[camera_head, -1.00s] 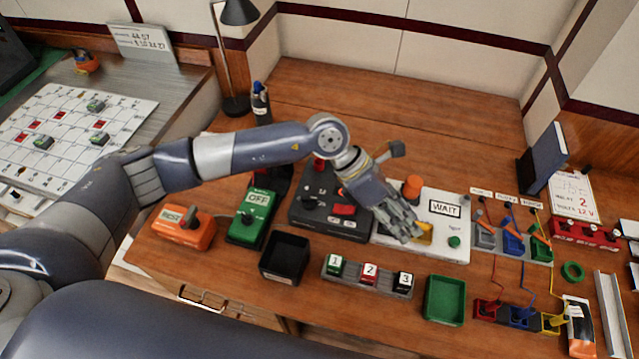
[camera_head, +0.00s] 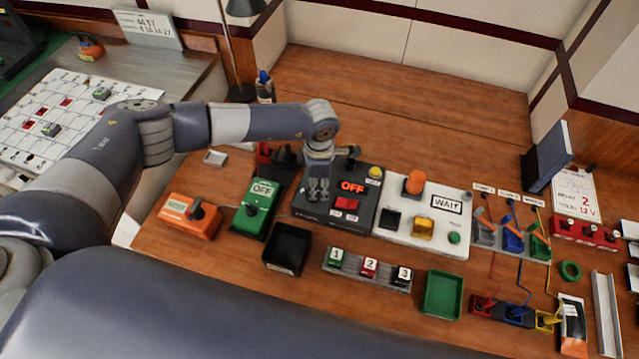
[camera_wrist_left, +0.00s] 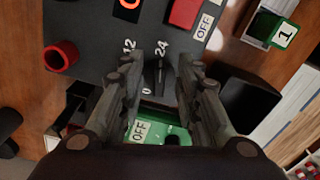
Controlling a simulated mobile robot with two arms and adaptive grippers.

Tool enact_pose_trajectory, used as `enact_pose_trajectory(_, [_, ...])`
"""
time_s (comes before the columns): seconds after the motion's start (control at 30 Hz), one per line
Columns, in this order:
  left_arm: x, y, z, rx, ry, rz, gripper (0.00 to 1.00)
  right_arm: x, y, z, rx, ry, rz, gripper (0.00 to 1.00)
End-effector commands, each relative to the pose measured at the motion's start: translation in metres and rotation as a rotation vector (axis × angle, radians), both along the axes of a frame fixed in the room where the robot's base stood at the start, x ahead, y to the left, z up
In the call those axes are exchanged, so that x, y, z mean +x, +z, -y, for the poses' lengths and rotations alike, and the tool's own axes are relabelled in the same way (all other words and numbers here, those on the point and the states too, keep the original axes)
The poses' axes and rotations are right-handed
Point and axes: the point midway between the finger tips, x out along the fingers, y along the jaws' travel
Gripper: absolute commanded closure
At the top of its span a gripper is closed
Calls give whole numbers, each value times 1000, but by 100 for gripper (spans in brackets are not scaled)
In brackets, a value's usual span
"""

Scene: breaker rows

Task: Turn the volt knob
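The volt knob (camera_wrist_left: 160,74) is a black pointer knob on a dark panel, with the labels 12, 24 and 0 around it in the left wrist view. It points close to 24. My left gripper (camera_wrist_left: 173,77) is open, with one finger on each side of the knob; I cannot tell whether either touches it. In the head view my left gripper (camera_head: 318,190) points down over the left part of the dark panel (camera_head: 361,222) and hides the knob. That panel has a lit red OFF display (camera_head: 352,187). My right gripper is not in view.
On the panel are a red switch (camera_head: 346,203) and a yellow button (camera_head: 375,172). A green OFF box (camera_head: 255,212) and an orange box (camera_head: 188,216) stand left. A white WAIT panel (camera_head: 424,215) stands right. A black tray (camera_head: 287,248) lies in front.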

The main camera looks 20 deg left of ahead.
Motion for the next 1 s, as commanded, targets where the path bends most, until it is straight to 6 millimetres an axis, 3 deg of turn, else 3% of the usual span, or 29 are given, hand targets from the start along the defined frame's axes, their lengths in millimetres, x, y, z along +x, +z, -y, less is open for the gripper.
enact_pose_trajectory(0.2, [0, -16, 0, -1, -1, 0, 69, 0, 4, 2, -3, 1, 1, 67])
enact_pose_trajectory(0.47, [0, -17, 1, -1, -1, 1, 69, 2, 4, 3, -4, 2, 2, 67])
enact_pose_trajectory(0.63, [0, -17, 1, -2, -1, 1, 100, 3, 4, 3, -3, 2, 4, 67])
enact_pose_trajectory(1.0, [1, -17, 1, -2, 18, 1, 100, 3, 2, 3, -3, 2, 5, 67])
